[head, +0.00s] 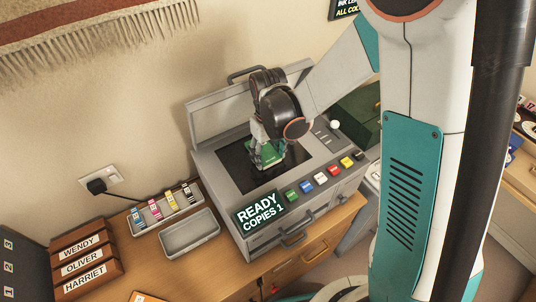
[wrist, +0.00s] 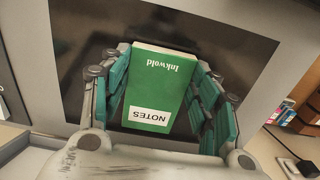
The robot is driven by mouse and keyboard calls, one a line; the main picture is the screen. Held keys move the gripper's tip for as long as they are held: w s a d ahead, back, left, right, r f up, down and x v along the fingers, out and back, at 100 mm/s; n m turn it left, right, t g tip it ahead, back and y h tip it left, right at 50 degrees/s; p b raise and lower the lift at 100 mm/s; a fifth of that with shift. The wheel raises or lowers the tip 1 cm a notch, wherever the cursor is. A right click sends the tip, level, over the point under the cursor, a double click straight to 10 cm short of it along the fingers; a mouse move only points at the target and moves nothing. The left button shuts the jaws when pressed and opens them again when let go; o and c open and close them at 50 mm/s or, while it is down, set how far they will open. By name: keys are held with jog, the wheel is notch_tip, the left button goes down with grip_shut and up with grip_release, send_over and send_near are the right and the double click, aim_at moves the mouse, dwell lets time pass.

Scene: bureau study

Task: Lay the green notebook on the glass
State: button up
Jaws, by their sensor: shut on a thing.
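The green notebook (wrist: 158,90), with "Inkwold" and a white "NOTES" label on its cover, is between the fingers of my gripper (wrist: 160,100) in the wrist view. My gripper is shut on it. In the head view the notebook (head: 268,155) is at or just above the dark glass (head: 238,170) of the grey copier, partly hidden by my gripper (head: 266,150). I cannot tell whether it touches the glass. The glass also shows in the wrist view (wrist: 82,60), around the notebook. The copier lid (head: 222,108) stands open behind.
The copier front has several coloured buttons (head: 320,178) and a "READY COPIES 1" display (head: 260,207). To its left are an empty grey tray (head: 190,234), a tray of ink cartridges (head: 166,208) and wooden name trays (head: 84,262). A dark green box (head: 358,117) stands right.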

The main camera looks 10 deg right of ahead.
jog(key=shift+f, duration=0.1)
jog(key=o, duration=1.1)
jog(key=shift+f, duration=0.1)
jog(key=shift+o, duration=0.2)
